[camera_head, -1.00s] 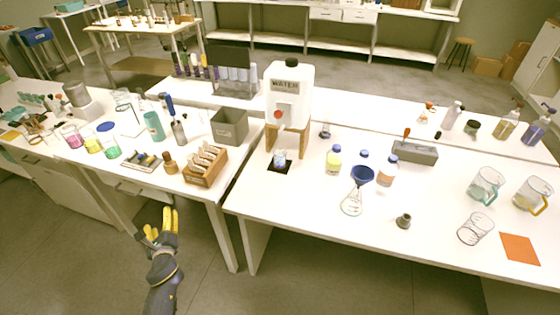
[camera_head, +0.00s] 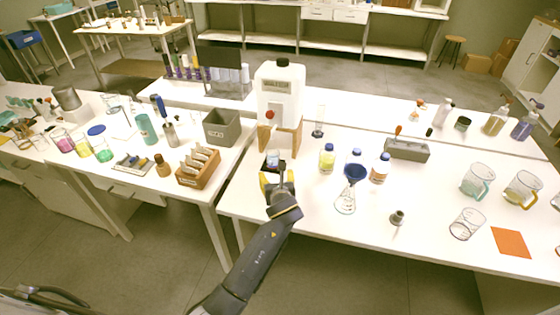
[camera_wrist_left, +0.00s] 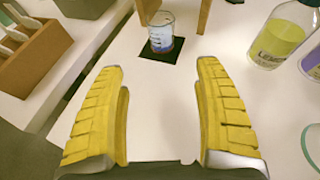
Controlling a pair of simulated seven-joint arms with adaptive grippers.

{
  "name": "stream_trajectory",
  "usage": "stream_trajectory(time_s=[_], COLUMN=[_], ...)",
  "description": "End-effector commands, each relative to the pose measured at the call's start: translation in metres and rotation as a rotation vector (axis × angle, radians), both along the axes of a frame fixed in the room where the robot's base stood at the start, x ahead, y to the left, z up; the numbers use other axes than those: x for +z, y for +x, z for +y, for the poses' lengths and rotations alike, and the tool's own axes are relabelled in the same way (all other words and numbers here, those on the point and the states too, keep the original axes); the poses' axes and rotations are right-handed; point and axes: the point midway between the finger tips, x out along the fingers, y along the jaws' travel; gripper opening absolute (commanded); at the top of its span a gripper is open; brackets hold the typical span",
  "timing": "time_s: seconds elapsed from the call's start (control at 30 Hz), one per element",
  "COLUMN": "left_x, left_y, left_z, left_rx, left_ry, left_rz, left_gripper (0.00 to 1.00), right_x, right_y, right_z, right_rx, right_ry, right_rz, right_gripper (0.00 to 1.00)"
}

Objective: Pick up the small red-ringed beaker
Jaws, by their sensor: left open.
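A small clear beaker (camera_head: 273,158) with bluish markings stands upright below the white water dispenser (camera_head: 281,90). It also shows in the left wrist view (camera_wrist_left: 161,32), on a black square pad (camera_wrist_left: 178,51). My left gripper (camera_head: 277,177) is just in front of the beaker, on the near side. In the left wrist view its yellow fingers (camera_wrist_left: 158,68) are spread wide and empty, with the beaker beyond the tips, between their lines. My right gripper is not in view.
The dispenser's wooden stand (camera_head: 294,137) rises around the beaker. A yellow bottle (camera_head: 327,158) and a flask with a blue funnel (camera_head: 355,171) stand to the right. A wooden rack (camera_head: 198,167) is on the left table, across a gap. The tabletop before the pad is clear.

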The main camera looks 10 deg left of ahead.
Motion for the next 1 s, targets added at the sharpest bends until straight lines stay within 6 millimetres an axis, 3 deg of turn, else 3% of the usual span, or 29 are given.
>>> stream_trajectory(time_s=[0.6, 1.0], left_x=[-0.036, -0.045], left_y=[0.084, 0.103], left_z=[0.031, 0.038], left_rx=[-0.002, -0.002], left_ry=[0.003, 0.001], left_rz=[0.002, 0.001], left_gripper=[0.70, 0.70], right_x=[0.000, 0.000], right_y=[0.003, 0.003], right_z=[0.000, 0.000], right_rx=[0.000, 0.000], right_ry=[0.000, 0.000], right_rz=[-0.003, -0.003], right_gripper=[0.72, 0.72])
